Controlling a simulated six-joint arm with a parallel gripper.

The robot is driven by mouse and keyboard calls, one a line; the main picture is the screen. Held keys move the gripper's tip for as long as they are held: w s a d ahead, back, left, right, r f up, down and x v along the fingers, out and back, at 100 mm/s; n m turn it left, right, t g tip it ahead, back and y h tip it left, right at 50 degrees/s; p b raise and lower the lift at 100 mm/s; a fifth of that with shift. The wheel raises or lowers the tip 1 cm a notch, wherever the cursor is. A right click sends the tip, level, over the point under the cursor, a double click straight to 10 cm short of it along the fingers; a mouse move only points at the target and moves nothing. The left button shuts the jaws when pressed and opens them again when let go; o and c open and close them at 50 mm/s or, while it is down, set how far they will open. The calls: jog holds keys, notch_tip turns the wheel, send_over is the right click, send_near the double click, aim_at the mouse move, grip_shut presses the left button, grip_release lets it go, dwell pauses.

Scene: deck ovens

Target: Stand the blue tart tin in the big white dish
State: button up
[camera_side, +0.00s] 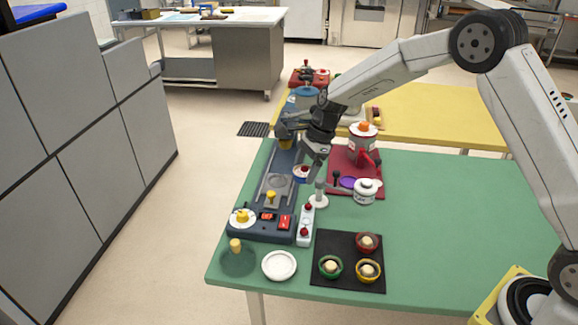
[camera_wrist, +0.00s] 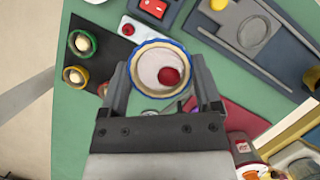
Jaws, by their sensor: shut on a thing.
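The blue tart tin (camera_wrist: 137,60) is a round cup with a blue rim, pale inside, with a red ball in it. My gripper (camera_wrist: 161,84) is shut on it, one finger on each side. In the side view my gripper (camera_side: 310,163) holds the tin (camera_side: 301,172) in the air by the right edge of the dark machine. The white dish (camera_side: 279,265) lies at the table's front left, apart from the tin, and looks empty. Only a white edge, likely the dish, shows at the top of the wrist view.
A black mat (camera_side: 340,281) right of the dish holds red, green and yellow tins. The dark machine (camera_side: 262,232) and a white box with red knobs (camera_side: 305,232) stand behind the dish. The table's right side is clear.

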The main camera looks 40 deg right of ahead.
jog(key=s+a+n+g, duration=0.2)
jog(key=s+a+n, duration=0.5)
jog(key=a, duration=0.6)
send_over(277, 268)
jog(key=d, duration=0.1)
jog(key=shift+w+f, duration=0.2)
jog(key=shift+f, duration=3.8)
jog(key=shift+f, duration=2.85)
jog(key=shift+f, duration=0.55)
jog(key=o, duration=1)
jog(key=shift+d, duration=0.1)
jog(key=shift+r, duration=0.1)
